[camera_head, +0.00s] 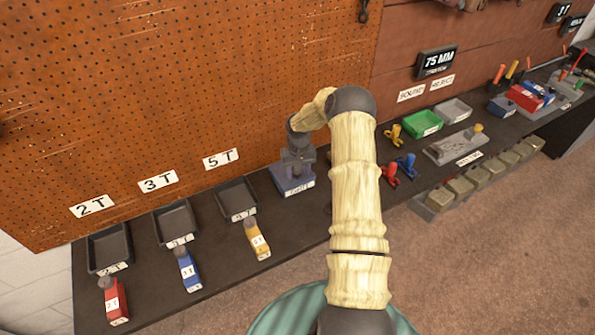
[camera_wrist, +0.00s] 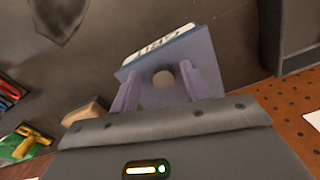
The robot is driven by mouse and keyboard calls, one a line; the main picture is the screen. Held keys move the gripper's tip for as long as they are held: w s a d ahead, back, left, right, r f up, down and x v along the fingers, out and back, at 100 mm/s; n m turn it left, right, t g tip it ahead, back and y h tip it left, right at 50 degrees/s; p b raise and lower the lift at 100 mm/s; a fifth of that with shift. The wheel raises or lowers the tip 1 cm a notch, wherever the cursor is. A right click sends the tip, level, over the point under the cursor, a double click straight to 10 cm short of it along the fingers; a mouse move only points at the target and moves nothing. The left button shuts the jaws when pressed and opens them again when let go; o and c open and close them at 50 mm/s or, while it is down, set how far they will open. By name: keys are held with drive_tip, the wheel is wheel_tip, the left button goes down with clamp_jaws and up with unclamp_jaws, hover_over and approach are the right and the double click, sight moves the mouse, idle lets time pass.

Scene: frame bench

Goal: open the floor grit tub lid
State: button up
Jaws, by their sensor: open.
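A blue-purple tub (camera_head: 293,185) with a white label on its front stands on the dark bench below the pegboard. The label looks like "GRIT" but is not sharp. In the wrist view the tub (camera_wrist: 153,56) lies straight ahead, with a pale round knob (camera_wrist: 164,79) on its lid. The lid looks closed. My gripper (camera_head: 297,160) is over the tub, pointing down. In the wrist view my gripper (camera_wrist: 164,74) is open, one finger on each side of the knob. I cannot tell whether a finger touches it.
Dark trays (camera_head: 238,197) with coloured blocks in front stand left of the tub. Yellow, red and blue clamp-like pieces (camera_head: 389,173), a green bin (camera_head: 423,123) and a row of several tan tubs (camera_head: 487,181) are to the right. The pegboard (camera_head: 190,90) rises close behind.

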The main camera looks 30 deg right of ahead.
drive_tip(key=shift+a, duration=0.2)
clamp_jaws()
drive_tip(key=shift+w+r, duration=0.35)
